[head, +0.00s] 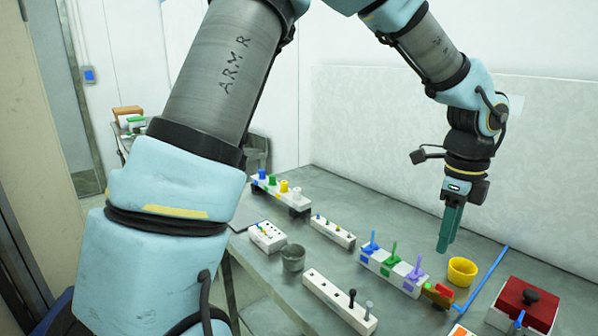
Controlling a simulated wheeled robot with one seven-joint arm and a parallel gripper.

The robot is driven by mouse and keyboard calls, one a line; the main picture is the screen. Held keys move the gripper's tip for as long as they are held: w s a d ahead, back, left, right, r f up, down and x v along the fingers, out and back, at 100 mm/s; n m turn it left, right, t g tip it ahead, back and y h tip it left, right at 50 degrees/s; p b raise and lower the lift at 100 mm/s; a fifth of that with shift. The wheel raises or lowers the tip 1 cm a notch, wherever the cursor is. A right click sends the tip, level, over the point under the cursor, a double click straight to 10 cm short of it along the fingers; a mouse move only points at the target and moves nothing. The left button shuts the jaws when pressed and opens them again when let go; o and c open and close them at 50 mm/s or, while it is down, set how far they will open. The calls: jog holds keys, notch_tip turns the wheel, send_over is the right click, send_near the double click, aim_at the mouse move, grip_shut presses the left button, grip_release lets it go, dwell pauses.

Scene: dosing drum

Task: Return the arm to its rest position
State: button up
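My arm reaches from the upper left across the top of the head view and hangs down at the right. My gripper (447,246) points down with its teal fingers above the table, near a yellow cup (462,271) and apart from it. The fingers overlap from this angle, so their gap is unclear. No held object shows between them.
The grey table (325,268) holds a rack with coloured pegs (392,268), white socket blocks (338,301), a metal cup (293,257), a red-topped box (526,306) and a blue rod (484,281). A wall (400,120) stands behind the table.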

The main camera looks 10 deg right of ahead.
jog(key=w+a+f+n, duration=0.1)
jog(key=w+a+n, duration=0.45)
jog(key=a, duration=0.45)
jog(key=w+a+f+n, duration=0.1)
jog(key=w+a+n, duration=0.3)
jog(key=a+n, duration=0.45)
jog(key=s+a+n+t, duration=0.1)
jog(key=s+a+n, duration=0.1)
jog(key=a+n, duration=1.1)
jog(key=a, duration=0.8)
jog(key=shift+a+f+t, duration=0.15)
jog(key=shift+f+t, duration=0.15)
jog(key=shift+f, duration=0.1)
